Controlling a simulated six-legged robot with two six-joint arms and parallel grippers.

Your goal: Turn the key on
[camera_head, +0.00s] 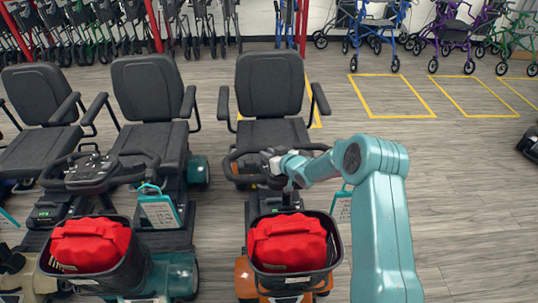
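An orange mobility scooter (246,279) stands in the middle, with a black seat (269,86) and a black tiller with looped handlebars (235,158). My teal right arm reaches in from the lower right. My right gripper (272,161) is at the top of this tiller, over the middle of the console. It is small and dark against the console, so I cannot see whether its fingers are open or shut, or whether it touches anything. I cannot make out a key; the gripper and wrist cover much of the console. My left gripper is not in view.
The orange scooter's basket (336,243) holds a red bag (288,243). A teal scooter (181,271) stands close on its left with another red bag (90,245). Rollators (455,30) line the back wall. Floor with yellow outlines (392,96) is clear at right.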

